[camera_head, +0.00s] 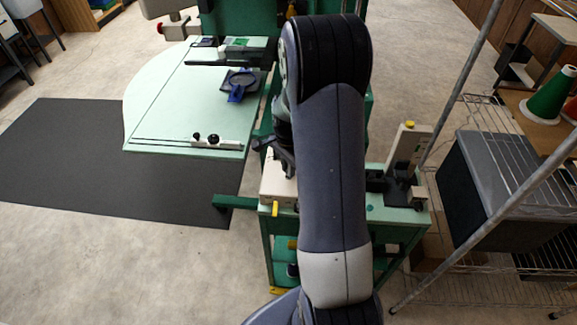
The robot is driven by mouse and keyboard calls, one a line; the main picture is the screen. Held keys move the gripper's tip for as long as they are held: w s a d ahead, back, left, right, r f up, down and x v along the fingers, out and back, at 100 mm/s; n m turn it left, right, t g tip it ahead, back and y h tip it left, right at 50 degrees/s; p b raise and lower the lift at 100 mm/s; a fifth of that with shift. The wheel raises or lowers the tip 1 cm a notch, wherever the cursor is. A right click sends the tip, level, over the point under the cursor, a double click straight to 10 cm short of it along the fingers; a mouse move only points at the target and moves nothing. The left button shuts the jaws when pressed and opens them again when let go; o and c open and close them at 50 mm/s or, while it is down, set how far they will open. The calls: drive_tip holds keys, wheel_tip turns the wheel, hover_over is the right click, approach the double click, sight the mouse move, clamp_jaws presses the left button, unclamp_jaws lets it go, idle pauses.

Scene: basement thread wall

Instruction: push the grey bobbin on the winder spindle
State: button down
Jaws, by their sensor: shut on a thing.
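My gripper (277,150) shows only in part, as dark parts at the left edge of my arm, above the green stand. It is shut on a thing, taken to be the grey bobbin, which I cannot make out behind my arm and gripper. A cream machine block (279,183) with a yellow tab sits on the stand's left end, just below the gripper. A cream upright unit (408,148) on a dark base stands at its right end. Either may belong to the winder. The spindle is not clearly visible, and my arm covers the middle of the stand.
A pale green table (165,105) with a blue-and-black hoop (239,85) lies left of my arm. The green stand (385,212) is below. At right are a wire rack (480,292), a grey bin (505,172) and a green thread cone (548,97).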

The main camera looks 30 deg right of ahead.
drive_tip(key=shift+f, duration=0.25)
drive_tip(key=c, duration=1.3)
unclamp_jaws()
wheel_tip(320, 180, up, 11)
drive_tip(key=b, duration=0.1)
drive_tip(key=shift+f, duration=0.15)
wheel_tip(320, 180, down, 10)
drive_tip(key=shift+r+p, duration=0.2)
drive_tip(key=shift+p, duration=0.15)
drive_tip(key=shift+s, duration=0.1)
